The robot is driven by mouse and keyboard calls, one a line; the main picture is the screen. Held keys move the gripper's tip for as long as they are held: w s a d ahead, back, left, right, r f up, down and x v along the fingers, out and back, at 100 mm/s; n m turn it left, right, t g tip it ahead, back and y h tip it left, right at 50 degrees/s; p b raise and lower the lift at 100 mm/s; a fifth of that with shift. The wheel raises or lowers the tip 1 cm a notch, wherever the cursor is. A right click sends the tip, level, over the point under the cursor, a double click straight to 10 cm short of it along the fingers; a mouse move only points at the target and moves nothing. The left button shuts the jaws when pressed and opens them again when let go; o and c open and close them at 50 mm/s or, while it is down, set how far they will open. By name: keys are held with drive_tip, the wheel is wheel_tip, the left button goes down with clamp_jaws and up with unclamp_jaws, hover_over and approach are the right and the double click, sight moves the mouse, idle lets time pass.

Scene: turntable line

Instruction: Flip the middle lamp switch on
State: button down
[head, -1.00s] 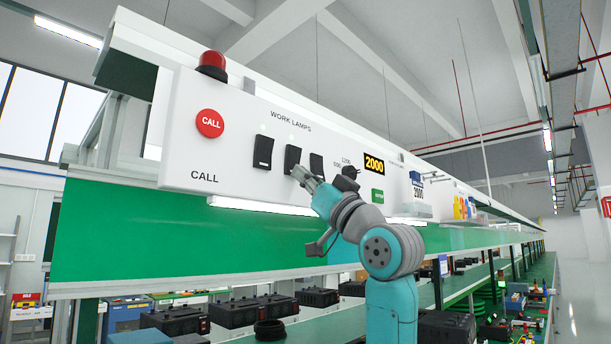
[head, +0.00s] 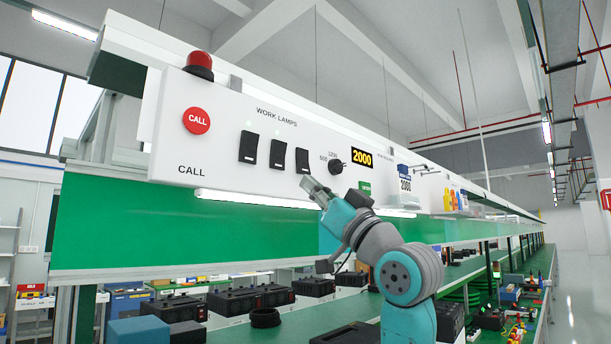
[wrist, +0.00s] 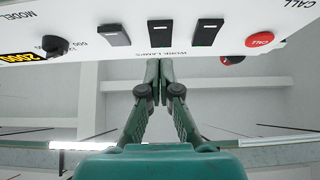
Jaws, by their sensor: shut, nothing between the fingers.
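The middle lamp switch (head: 278,154) is a black rocker on the white panel, under the words WORK LAMPS. It sits between the left switch (head: 249,147) and the right switch (head: 302,160). The left and middle rockers look alike, with a pale mark low on each; the right rocker looks different. My gripper (head: 308,184) is shut and empty, below and right of the middle switch, apart from it. In the wrist view, which is upside down, the shut fingertips (wrist: 153,72) point toward the middle switch (wrist: 160,33) with a gap between.
A red CALL button (head: 197,120) and red beacon (head: 200,65) are at the panel's left. A black knob (head: 336,167) and a 2000 display (head: 362,157) are to the right. A light tube (head: 255,198) runs under the panel. Free air lies before the panel.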

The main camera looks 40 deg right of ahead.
drive_tip(key=shift+w+f+v, duration=0.15)
drive_tip(key=shift+v, duration=0.7)
drive_tip(key=shift+w+f+v, duration=0.1)
drive_tip(key=shift+f+v, duration=0.1)
drive_tip(key=shift+v, duration=0.65)
drive_tip(key=shift+w+f+v, duration=0.15)
drive_tip(key=shift+v, duration=0.65)
drive_tip(key=shift+s, duration=0.15)
